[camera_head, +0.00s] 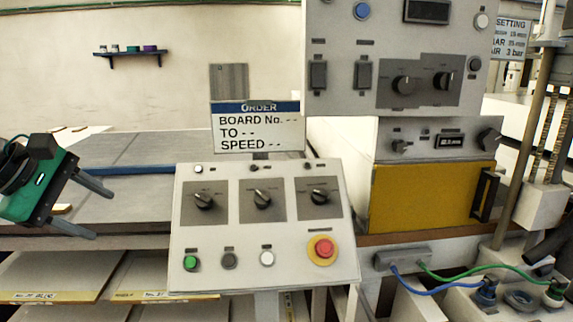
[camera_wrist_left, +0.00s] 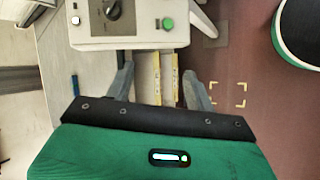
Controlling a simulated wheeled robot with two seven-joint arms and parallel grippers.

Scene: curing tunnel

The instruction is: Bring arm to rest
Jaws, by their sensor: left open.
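My left gripper (camera_head: 103,214) comes in from the left in the head view, with a green body and two grey fingers. The fingers are spread apart with nothing between them. It hangs to the left of the sloped control panel (camera_head: 262,222), apart from it. In the left wrist view the gripper (camera_wrist_left: 158,76) also shows open and empty, with the panel's lower edge (camera_wrist_left: 140,42) beyond the fingertips. My right gripper is not in view.
The panel carries three knobs, several buttons and a red stop button (camera_head: 323,248). An order sign (camera_head: 256,128) stands behind it. A grey control box (camera_head: 395,55) and yellow-fronted unit (camera_head: 425,200) stand right. A grey bench (camera_head: 130,210) lies left.

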